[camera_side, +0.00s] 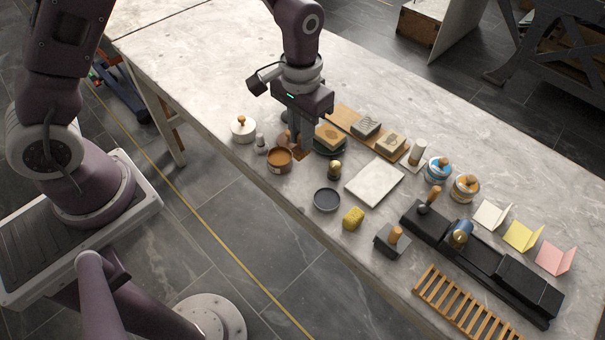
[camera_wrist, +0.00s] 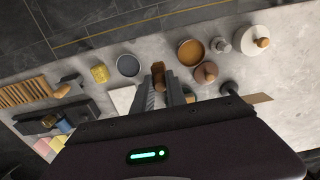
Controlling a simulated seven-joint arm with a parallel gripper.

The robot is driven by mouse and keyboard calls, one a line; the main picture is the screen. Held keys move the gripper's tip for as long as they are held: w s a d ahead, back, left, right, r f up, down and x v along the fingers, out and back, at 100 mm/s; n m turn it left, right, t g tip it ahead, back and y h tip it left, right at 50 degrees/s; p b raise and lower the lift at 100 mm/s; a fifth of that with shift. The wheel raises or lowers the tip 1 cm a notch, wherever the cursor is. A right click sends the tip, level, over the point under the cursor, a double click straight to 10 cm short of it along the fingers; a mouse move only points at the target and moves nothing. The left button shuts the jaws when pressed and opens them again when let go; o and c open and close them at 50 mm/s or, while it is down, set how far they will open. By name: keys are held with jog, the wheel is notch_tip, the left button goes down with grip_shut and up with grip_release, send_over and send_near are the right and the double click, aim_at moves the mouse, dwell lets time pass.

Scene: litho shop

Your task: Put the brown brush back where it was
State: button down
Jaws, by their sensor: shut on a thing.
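My gripper (camera_side: 301,146) points down over the front part of the stone table and is shut on the brown brush (camera_side: 303,155). The brush is mostly hidden by the fingers in the side view. In the wrist view a brown piece (camera_wrist: 158,76) shows between the fingertips of my gripper (camera_wrist: 163,84). I cannot tell whether it touches the table. An open tin of brown ink (camera_side: 279,160) stands just left of the brush.
A small dark brush-like piece (camera_side: 335,169) stands to the right, with a dark dish (camera_side: 327,200) and yellow sponge (camera_side: 353,218) nearer. A white jar (camera_side: 243,131) and small bottle (camera_side: 260,145) stand left. The table's far left is clear.

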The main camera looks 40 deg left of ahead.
notch_tip(320, 180, down, 9)
jog(key=shift+s+f, duration=0.1)
jog(key=shift+f, duration=0.05)
jog(key=shift+f, duration=0.15)
jog(key=c, duration=1.3)
grip_release()
jog(key=shift+c, duration=0.2)
notch_tip(320, 180, up, 12)
jog(key=shift+r, duration=0.25)
jog(key=s+a+r+t, duration=0.25)
jog(key=s+r, duration=0.35)
jog(key=r, duration=0.3)
jog(key=s+a+r+t, duration=0.1)
jog(key=s+a+r, duration=0.2)
jog(key=s+r, duration=0.45)
jog(key=s+r+t, duration=0.2)
jog(key=s, duration=0.4)
jog(key=shift+s+a+r, duration=0.3)
jog(key=shift+a+r, duration=0.05)
jog(key=shift+a, duration=0.1)
